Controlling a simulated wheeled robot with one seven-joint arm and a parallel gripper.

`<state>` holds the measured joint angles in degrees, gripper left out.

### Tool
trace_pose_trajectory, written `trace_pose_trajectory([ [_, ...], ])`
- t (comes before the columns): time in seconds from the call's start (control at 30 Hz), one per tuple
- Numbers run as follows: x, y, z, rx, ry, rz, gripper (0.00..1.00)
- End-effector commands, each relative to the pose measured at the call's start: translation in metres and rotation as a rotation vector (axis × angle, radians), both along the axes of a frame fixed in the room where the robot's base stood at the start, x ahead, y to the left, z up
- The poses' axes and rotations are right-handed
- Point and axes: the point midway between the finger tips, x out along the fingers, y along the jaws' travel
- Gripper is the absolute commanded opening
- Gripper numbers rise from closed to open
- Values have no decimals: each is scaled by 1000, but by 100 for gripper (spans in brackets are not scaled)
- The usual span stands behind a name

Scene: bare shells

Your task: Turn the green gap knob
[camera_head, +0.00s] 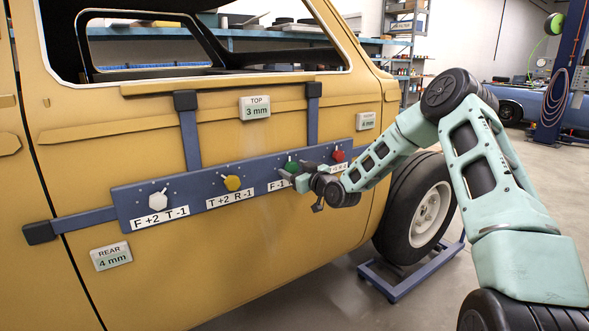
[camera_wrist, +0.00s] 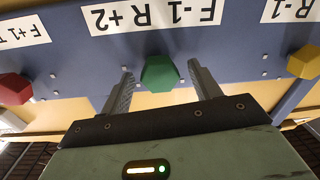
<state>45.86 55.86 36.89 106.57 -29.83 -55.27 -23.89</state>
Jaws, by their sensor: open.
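The green knob (camera_head: 291,167) sits on a blue bar fixed across a yellow car door, between the yellow and red knobs. In the wrist view, which is upside down, the hexagonal green knob (camera_wrist: 160,74) shows beside a label reading F -1 R +2. My gripper (camera_head: 300,180) is at the bar by the green knob and partly covers its label. In the wrist view my gripper (camera_wrist: 159,72) is open, one finger on each side of the knob, with visible gaps. I cannot tell how deep the fingers reach around it.
The bar (camera_head: 190,182) also carries a white knob (camera_head: 158,199), a yellow knob (camera_head: 232,183) and a red knob (camera_head: 338,156). Door signs read TOP 3 mm (camera_head: 255,107) and REAR 4 mm (camera_head: 111,256); another sign (camera_head: 366,121) is at right. A wheel (camera_head: 428,216) stands beyond my arm.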

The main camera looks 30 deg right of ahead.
Motion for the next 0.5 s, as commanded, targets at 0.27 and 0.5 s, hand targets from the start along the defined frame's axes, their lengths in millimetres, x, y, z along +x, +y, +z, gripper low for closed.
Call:
trace_pose_trajectory([
  [0.27, 4, 0, 0, 0, 0, 0, 63],
  [0.5, 3, 0, 0, 0, 0, 0, 18],
])
